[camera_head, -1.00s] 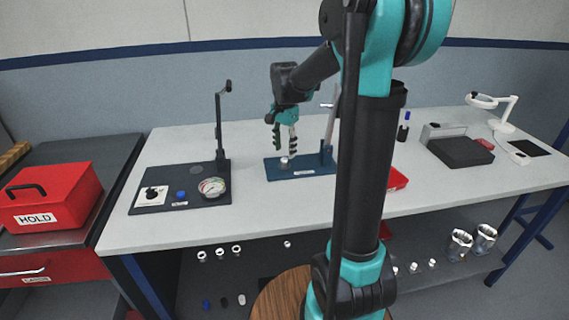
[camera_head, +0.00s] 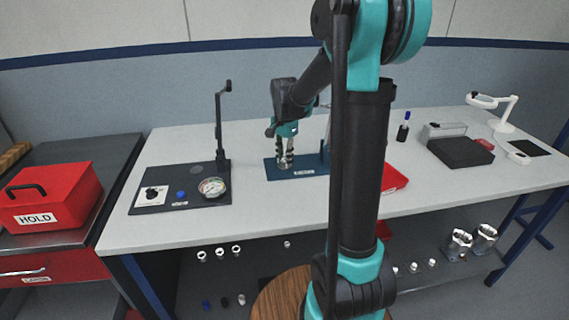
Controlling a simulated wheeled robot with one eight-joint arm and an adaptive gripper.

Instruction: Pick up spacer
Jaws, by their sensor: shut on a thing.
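My gripper (camera_head: 285,160) points down over the blue base plate (camera_head: 308,170) of a fixture near the middle of the bench. Its fingers are closed around a small silvery piece (camera_head: 283,165), which looks like the spacer, low at the plate's left part. The fingers hide most of this piece, and I cannot tell whether it still touches the plate.
A dark gauge fixture (camera_head: 180,195) with an upright post stands left of my gripper. The blue plate's own post is close on the right. A red tray (camera_head: 395,180) lies partly behind my arm. Several metal parts lie on the lower shelf (camera_head: 330,265).

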